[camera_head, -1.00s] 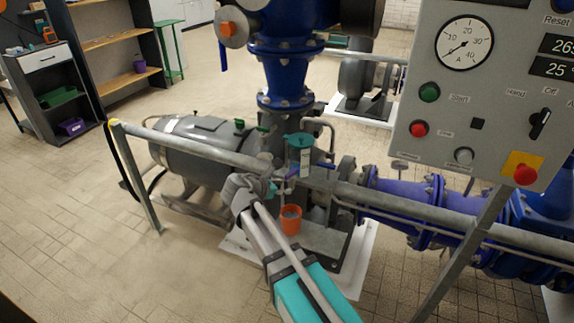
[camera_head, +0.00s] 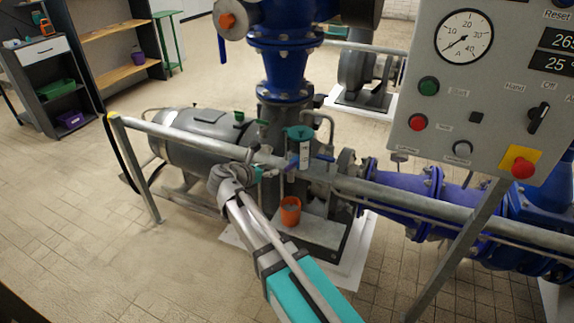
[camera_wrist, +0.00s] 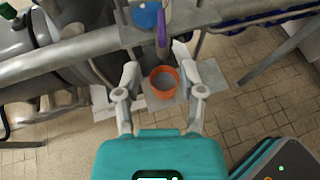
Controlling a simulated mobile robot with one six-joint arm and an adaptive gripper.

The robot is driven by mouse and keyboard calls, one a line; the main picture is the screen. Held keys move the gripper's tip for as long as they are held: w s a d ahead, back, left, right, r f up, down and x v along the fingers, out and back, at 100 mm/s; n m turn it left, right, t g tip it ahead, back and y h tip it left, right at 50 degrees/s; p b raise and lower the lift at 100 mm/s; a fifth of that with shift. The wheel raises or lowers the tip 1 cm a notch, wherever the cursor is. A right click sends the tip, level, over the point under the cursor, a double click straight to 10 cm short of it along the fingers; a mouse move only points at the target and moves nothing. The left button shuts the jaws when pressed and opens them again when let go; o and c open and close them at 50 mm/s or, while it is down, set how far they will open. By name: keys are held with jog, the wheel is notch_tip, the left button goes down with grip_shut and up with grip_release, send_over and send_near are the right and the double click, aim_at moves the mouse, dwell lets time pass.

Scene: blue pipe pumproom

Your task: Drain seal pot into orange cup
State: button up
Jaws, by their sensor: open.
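The seal pot (camera_head: 305,153) is a small clear cylinder with a teal lid, standing by the grey pump behind the handrail. The orange cup (camera_head: 290,211) stands upright on the pump's plinth, below and slightly left of the pot. In the wrist view the cup (camera_wrist: 164,82) is seen from above, between my fingers in the picture but beyond them; its inside looks grey. A purple lever (camera_wrist: 162,28) hangs just above the cup in that view. My gripper (camera_wrist: 160,73) is open and empty. In the head view my wrist mostly hides it, left of the pot.
The grey handrail (camera_head: 400,192) crosses in front of the pump, close to my arm. A control panel (camera_head: 480,90) with a gauge stands at the right. Blue piping (camera_head: 400,205) runs right of the pump. The tiled floor at the left is open.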

aim_at(291, 164)
jog(key=b+x, duration=0.4)
jog(key=x, duration=0.8)
jog(key=shift+w+d+f, duration=0.1)
jog(key=shift+w+f, duration=0.05)
jog(key=shift+w, duration=0.05)
grip_shut()
